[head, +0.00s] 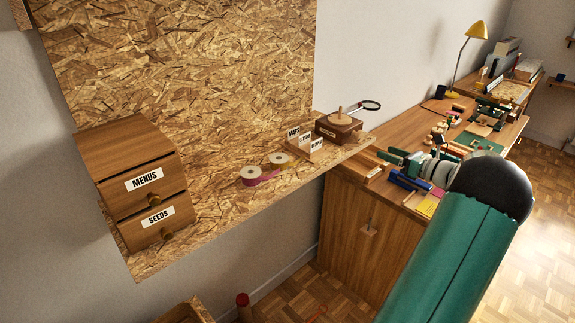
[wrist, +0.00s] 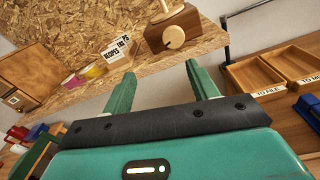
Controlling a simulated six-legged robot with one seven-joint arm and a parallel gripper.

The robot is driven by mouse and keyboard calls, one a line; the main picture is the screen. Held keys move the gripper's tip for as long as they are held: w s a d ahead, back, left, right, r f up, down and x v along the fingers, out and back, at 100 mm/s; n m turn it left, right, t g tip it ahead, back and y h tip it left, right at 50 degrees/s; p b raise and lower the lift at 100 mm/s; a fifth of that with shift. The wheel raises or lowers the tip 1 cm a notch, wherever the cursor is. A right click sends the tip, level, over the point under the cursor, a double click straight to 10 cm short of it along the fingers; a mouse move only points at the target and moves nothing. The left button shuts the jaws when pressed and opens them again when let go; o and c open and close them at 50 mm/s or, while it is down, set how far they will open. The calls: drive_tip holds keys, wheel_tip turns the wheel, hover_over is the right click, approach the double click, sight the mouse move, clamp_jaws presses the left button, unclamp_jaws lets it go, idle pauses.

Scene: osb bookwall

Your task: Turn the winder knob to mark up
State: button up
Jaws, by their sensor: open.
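The winder is a brown wooden box (wrist: 187,22) at the top middle of the wrist view, on the OSB shelf. Its pale round knob (wrist: 174,37) is on the front face. A small dark mark shows on the knob, seemingly toward its lower left; it is too small to be sure. In the head view the winder (head: 338,128) sits at the shelf's far right end, with a pale wooden spool on top. My gripper (wrist: 160,70) is open and empty. Its two green fingers point toward the winder, below and in front of it, apart from the knob.
Card holders (head: 304,141) and tape rolls (head: 262,170) stand left of the winder. A MENUS and SEEDS drawer box (head: 140,185) is at the shelf's left end. Wooden trays (wrist: 257,74) lie right in the wrist view. A cluttered desk (head: 400,132) stands beyond the shelf.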

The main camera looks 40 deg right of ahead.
drive_tip(key=w+a+r+n+g+y, duration=0.1)
drive_tip(key=w+a+n+g, duration=0.2)
drive_tip(key=a, duration=0.7)
drive_tip(key=w+a+r+n+g+y, duration=0.1)
drive_tip(key=w+a+n+g, duration=0.1)
drive_tip(key=a+n, duration=0.4)
drive_tip(key=w+a+r+n+g+y, duration=0.2)
drive_tip(key=w+a+n+g, duration=0.1)
drive_tip(key=a, duration=1.1)
drive_tip(key=shift+w+a+r+n+g, duration=0.1)
drive_tip(key=shift+w+a+n+g, duration=0.15)
drive_tip(key=shift+w+n, duration=0.55)
drive_tip(key=shift+s+a+n+g, duration=0.25)
drive_tip(key=shift+a+n, duration=0.15)
drive_tip(key=shift+a, duration=0.25)
drive_tip(key=shift+w, duration=0.1)
